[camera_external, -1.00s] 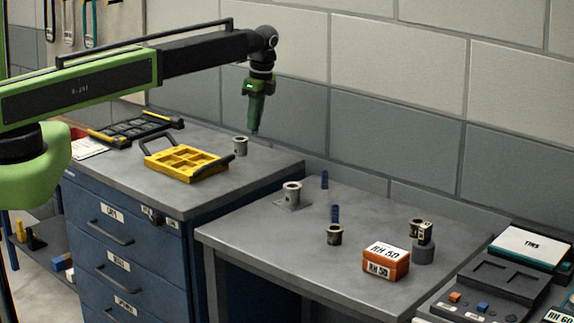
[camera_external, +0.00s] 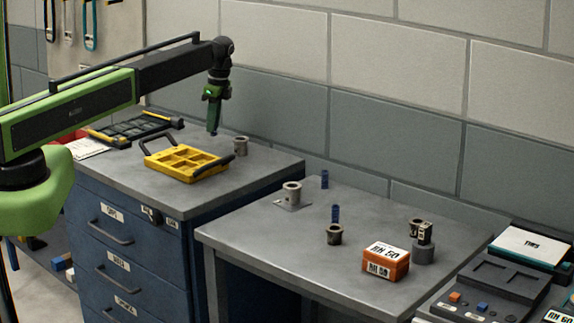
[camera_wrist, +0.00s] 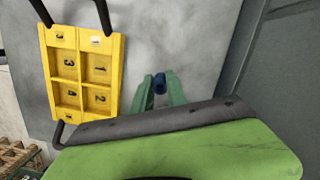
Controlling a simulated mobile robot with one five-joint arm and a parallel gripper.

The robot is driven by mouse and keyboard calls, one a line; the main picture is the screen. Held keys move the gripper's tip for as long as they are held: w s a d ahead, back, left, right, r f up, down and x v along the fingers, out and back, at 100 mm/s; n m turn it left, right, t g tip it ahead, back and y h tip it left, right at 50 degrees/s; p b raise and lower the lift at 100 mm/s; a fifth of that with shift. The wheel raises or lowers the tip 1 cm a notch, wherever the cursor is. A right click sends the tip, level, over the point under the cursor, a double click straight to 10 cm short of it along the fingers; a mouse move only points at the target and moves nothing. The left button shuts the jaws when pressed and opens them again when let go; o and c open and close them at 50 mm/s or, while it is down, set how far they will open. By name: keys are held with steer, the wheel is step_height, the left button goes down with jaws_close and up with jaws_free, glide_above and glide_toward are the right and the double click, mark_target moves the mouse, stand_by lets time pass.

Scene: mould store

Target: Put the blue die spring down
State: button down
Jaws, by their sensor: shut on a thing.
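My gripper (camera_external: 213,122) hangs above the top of the blue drawer cabinet, pointing down. In the wrist view its green fingers (camera_wrist: 160,90) are shut on a small blue die spring (camera_wrist: 160,83). The spring's dark tip (camera_external: 213,132) shows below the fingers in the external view, apart from the surface. The yellow tray (camera_external: 183,177) with numbered compartments lies on the cabinet top, in front of my gripper in the external view. In the wrist view the tray (camera_wrist: 54,70) is to the left of the fingers. Its compartments look empty.
A dark rack (camera_external: 128,131) lies at left. The lower grey table (camera_external: 270,237) carries two blue springs (camera_external: 324,179) (camera_external: 335,213), grey bushings (camera_external: 292,191) and an orange box (camera_external: 385,262).

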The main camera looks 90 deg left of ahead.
mark_target(213, 135)
steer(key=shift+s+a+f, duration=0.15)
steer(key=shift+a, duration=0.15)
step_height(213, 135, down, 4)
steer(key=b, duration=0.4)
steer(key=shift+f, duration=0.25)
steer(key=shift+r, duration=0.3)
steer(key=shift+f, duration=0.2)
steer(key=c, duration=1.3)
jaws_free()
steer(key=r+p, duration=0.4)
steer(key=w+r+p, duration=0.1)
steer(key=r+p, duration=0.7)
steer(key=shift+w+d+r, duration=0.1)
steer(key=shift+w+d, duration=0.25)
steer(key=shift+d, duration=0.05)
